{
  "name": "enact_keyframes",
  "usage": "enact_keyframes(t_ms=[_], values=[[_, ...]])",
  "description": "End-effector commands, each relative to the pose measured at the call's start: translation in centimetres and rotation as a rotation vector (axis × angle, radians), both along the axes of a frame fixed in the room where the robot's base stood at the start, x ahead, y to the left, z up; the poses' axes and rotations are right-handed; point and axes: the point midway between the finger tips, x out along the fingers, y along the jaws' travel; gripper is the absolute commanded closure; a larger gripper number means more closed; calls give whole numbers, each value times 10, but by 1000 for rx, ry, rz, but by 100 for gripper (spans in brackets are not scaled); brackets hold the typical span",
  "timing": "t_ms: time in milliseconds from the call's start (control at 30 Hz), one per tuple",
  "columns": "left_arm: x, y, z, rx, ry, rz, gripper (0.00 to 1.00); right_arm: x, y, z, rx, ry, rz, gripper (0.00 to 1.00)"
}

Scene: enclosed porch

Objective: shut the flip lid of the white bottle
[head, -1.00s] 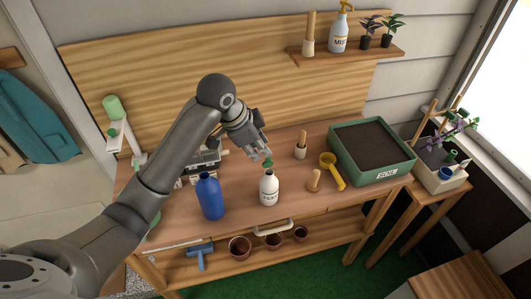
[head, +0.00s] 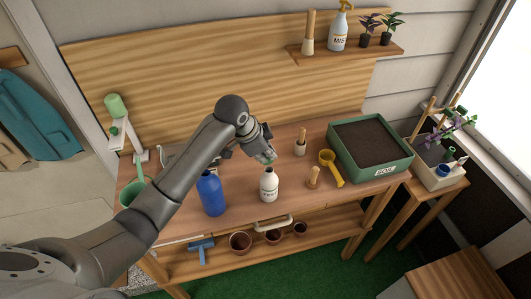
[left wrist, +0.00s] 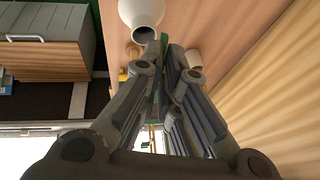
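The white bottle (head: 268,187) stands upright on the wooden bench, with its dark mouth uncovered in the left wrist view, where the bottle (left wrist: 141,12) shows at the top. Its green flip lid (head: 271,161) stands open at the neck, partly hidden by my left gripper (head: 264,155). In the left wrist view the lid (left wrist: 164,39) shows just beyond the fingertips (left wrist: 167,55). The fingers look closed together, with nothing clearly held. I cannot tell whether they touch the lid. My right gripper is not in view.
A blue bottle (head: 211,194) stands close left of the white one, under my left arm. A wooden dibber (head: 313,177), a yellow scoop (head: 331,168) and a green soil tray (head: 400,164) are to the right. Another wooden-handled tool (head: 300,143) stands behind. The bench front is clear.

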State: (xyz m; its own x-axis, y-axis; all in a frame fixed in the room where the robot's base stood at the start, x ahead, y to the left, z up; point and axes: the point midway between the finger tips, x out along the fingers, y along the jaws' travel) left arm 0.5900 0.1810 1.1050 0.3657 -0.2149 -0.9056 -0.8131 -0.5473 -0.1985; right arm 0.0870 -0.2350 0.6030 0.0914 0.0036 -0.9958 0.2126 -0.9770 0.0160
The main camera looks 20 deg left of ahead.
Motion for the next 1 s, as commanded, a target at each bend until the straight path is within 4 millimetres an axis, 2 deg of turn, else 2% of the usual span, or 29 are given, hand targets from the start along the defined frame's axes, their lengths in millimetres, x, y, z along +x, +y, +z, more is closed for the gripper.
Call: enact_keyframes(t_ms=[467, 767, 1000], values=[[-4, -2, -1, 37, -54, -2, 100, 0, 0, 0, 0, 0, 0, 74], [-16, -10, -7, 158, -231, -5, 100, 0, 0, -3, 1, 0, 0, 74], [-27, -18, -17, 283, -420, -5, 100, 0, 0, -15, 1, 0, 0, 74]])
